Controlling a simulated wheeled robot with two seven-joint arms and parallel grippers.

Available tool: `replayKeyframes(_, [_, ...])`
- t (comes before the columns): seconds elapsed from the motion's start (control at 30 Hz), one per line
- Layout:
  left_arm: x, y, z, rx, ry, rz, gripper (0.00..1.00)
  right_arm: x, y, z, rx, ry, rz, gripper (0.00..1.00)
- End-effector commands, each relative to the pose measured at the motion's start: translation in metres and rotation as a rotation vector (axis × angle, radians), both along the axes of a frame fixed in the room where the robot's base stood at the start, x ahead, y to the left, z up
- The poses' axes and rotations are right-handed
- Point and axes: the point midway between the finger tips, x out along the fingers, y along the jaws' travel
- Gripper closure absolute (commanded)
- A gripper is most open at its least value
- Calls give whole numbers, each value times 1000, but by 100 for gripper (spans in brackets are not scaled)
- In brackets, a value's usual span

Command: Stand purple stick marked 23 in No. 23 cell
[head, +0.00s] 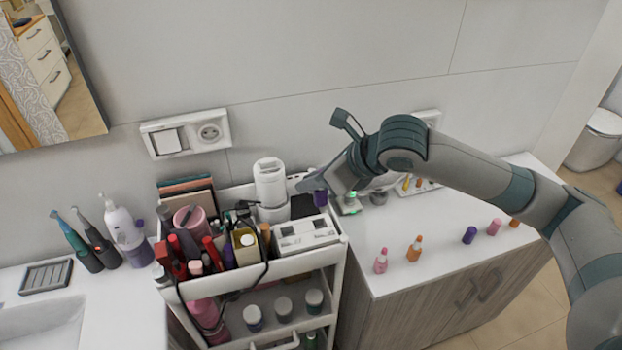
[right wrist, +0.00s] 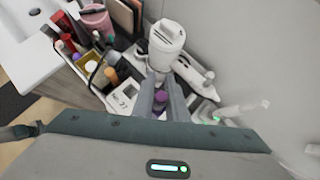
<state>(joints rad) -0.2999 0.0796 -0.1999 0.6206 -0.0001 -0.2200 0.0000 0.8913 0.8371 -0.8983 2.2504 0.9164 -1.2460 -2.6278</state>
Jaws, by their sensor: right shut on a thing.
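My right gripper (head: 312,186) is shut on a purple stick (head: 320,199), held above the back right part of the cart's top tray. The stick also shows between the fingers in the right wrist view (right wrist: 160,98); its marking cannot be read. A white box with labelled cells (head: 307,233) sits at the tray's right front, below and in front of the gripper. In the right wrist view its label (right wrist: 122,97) starts with "No." and looks like 27, but is small. My left gripper is not in view.
A white cylindrical device (head: 270,183) stands just left of the gripper. Brushes, tubes and a black cable crowd the left of the cart (head: 255,280). On the right counter (head: 400,290) stand a pink bottle (head: 381,260), an orange bottle (head: 414,248) and another purple item (head: 469,235).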

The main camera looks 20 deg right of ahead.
Motion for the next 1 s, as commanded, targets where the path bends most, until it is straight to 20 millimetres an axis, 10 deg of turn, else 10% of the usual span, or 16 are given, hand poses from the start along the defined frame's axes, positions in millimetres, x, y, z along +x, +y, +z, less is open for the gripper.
replayKeyframes(1.0, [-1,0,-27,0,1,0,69,0,-1,-57,0,0,-3,100])
